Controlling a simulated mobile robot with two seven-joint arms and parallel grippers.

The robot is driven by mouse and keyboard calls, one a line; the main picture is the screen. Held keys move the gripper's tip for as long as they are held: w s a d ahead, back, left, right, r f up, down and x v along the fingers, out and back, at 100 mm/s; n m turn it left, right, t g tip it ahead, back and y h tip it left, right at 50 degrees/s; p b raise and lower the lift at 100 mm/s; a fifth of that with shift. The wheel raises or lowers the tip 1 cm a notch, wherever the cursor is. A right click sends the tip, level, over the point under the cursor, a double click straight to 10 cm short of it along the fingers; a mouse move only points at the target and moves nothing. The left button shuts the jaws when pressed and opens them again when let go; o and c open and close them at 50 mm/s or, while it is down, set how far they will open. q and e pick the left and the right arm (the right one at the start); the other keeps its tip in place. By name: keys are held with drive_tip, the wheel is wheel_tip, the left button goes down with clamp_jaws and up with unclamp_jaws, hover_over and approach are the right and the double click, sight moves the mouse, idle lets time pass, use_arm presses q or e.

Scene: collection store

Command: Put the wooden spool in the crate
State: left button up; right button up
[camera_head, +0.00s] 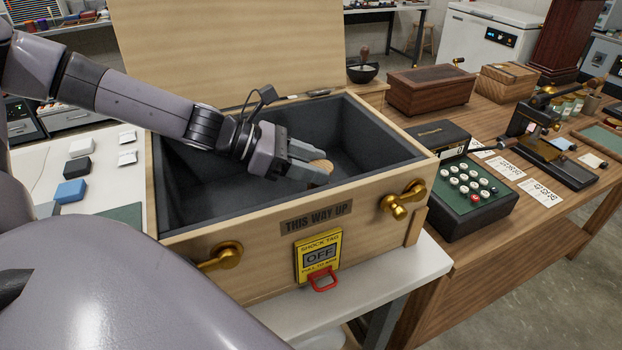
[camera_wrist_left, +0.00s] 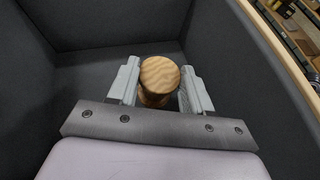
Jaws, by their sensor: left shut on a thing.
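The wooden spool (camera_wrist_left: 160,78) is light brown with a round, grained top. It sits between the two fingers of my left gripper (camera_wrist_left: 160,90), which is shut on it. In the head view the spool (camera_head: 322,165) shows partly past the fingers of my left gripper (camera_head: 312,172). The gripper and spool are inside the open crate (camera_head: 210,240), a pale wooden box with dark grey padding. The spool's lower end is hidden, so I cannot tell whether it touches the crate floor. My right gripper is not in view.
The crate's lid (camera_head: 230,50) stands open at the back. Brass latches and a yellow shock tag (camera_head: 318,256) are on its front. A keyed machine (camera_head: 470,190) stands close to its right side. Small blocks (camera_head: 70,191) lie on the white table to the left.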

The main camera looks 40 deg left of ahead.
sight(311, 187)
use_arm(q)
drive_tip(key=shift+f+b, duration=0.35)
drive_tip(key=shift+f, duration=1.3)
drive_tip(key=shift+f, duration=0.2)
drive_tip(key=o, duration=1)
drive_tip(key=shift+r, duration=0.1)
